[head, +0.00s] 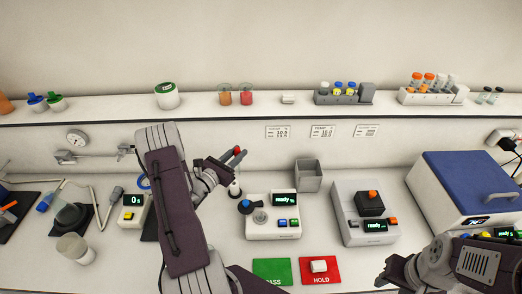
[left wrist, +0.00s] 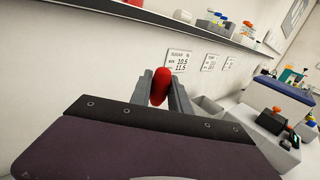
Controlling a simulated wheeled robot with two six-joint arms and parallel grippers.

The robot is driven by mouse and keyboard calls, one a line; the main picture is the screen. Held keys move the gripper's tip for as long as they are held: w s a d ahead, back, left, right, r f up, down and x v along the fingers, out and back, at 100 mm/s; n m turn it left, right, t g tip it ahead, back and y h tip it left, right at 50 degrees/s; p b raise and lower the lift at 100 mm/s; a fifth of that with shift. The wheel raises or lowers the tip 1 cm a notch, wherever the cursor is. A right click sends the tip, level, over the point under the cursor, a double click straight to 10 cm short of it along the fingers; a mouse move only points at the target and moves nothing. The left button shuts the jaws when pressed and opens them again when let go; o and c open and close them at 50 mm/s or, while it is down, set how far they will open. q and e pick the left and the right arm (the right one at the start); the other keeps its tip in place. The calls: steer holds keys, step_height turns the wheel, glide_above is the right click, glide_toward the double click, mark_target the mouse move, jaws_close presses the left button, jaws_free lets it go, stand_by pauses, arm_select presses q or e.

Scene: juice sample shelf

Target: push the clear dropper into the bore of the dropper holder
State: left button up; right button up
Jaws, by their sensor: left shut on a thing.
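My left gripper (head: 234,156) is shut on a red piece (head: 238,150), which looks like the bulb of the dropper. The red bulb (left wrist: 160,86) also shows between the two grey fingers (left wrist: 160,90) in the left wrist view. The dropper's clear tube is hidden in both views. A small pale upright piece (head: 234,188) stands just below the left fingertips, left of a white device; I cannot tell whether it is the dropper holder, and no bore shows. My right gripper (head: 392,272) is low at the right, apart from these things; its jaw opening is unclear.
A white device with a display (head: 272,222) stands close right of the left gripper, with a grey bin (head: 308,176) behind it. A shelf (head: 200,110) carrying cups and racks runs above. Green (head: 272,270) and red (head: 334,277) mats lie in front.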

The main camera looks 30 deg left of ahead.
arm_select(q)
steer(key=shift+n+y, duration=0.3)
steer(key=shift+y, duration=0.2)
steer(key=f+b, duration=0.1)
steer(key=s+a+f+b, duration=0.1)
steer(key=f, duration=0.1)
steer(key=a+f+b, duration=0.1)
steer(key=shift+s+a+f, duration=0.2)
steer(key=shift+s+f, duration=0.05)
steer(key=shift+r, duration=0.1)
step_height(320, 180, down, 7)
steer(key=b, duration=0.7)
stand_by(3.2)
steer(key=o, duration=0.9)
steer(key=shift+s, duration=0.15)
